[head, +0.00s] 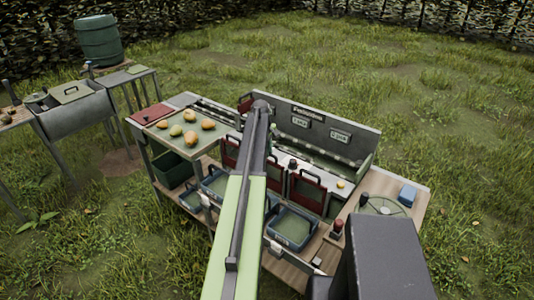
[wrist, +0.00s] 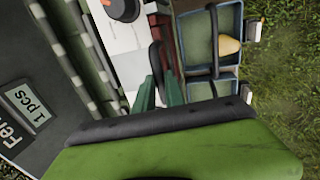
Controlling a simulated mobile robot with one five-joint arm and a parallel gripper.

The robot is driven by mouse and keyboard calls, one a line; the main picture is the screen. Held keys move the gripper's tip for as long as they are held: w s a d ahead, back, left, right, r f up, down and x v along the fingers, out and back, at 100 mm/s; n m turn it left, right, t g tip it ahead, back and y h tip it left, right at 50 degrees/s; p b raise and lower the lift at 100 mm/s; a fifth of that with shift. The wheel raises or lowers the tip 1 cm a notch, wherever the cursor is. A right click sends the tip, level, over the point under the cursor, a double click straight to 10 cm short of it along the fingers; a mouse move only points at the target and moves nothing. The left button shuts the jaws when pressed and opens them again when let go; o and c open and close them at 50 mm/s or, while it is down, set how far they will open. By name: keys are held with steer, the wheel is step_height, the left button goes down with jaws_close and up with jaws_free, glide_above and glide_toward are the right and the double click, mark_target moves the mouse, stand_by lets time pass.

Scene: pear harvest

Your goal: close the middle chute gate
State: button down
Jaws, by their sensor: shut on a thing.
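In the wrist view the two green fingers of my gripper (wrist: 160,88) stand on either side of the black handle of a red chute gate (wrist: 165,36), and they are shut on that handle. Which gate of the row this is, I take to be the middle one from its place. In the head view my arm covers most of the middle chute gate (head: 273,174), with a strip of red showing to the right of the arm. The left gate (head: 229,154) and right gate (head: 305,190) show beside it. My fingertips are hidden there.
Blue trays (head: 291,228) stand below the gates; in the wrist view one holds a yellow pear (wrist: 229,46). Several pears lie on the green sorting surface (head: 166,130) at left. A grey label panel (head: 331,131) rises behind. Red-topped posts (head: 337,227) stand at right.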

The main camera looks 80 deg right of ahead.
steer(key=c, duration=1.5)
jaws_free()
steer(key=shift+w+a+f, duration=0.1)
steer(key=shift+w+a, duration=0.05)
steer(key=shift+o, duration=0.5)
steer(key=p+v, duration=1.7)
steer(key=shift+d+r, duration=0.2)
steer(key=shift+r, duration=0.1)
